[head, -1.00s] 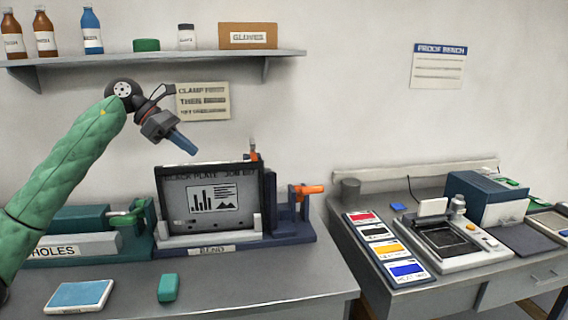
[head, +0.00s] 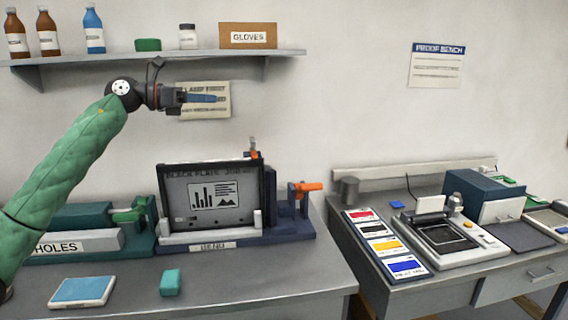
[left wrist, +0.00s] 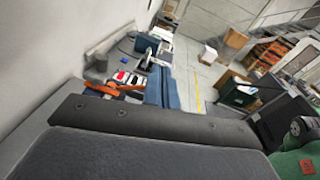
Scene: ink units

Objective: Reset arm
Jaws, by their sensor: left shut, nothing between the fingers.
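My left arm, in a green sleeve, comes in from the left in the head view. Its left gripper (head: 213,98) is raised in front of the wall, level and pointing right, with blue fingers shut and empty. It is above the black plate (head: 212,190) that stands upright in the bender (head: 285,238) and touches nothing. In the left wrist view the blue fingers (left wrist: 162,90) show together near the middle. My right gripper is not in view.
A shelf (head: 160,56) with bottles and a gloves box (head: 248,36) is above the gripper. A hole punch (head: 80,236), blue pad (head: 83,291) and teal block (head: 170,282) are on the left bench. The proof bench with ink cards (head: 385,246) stands right.

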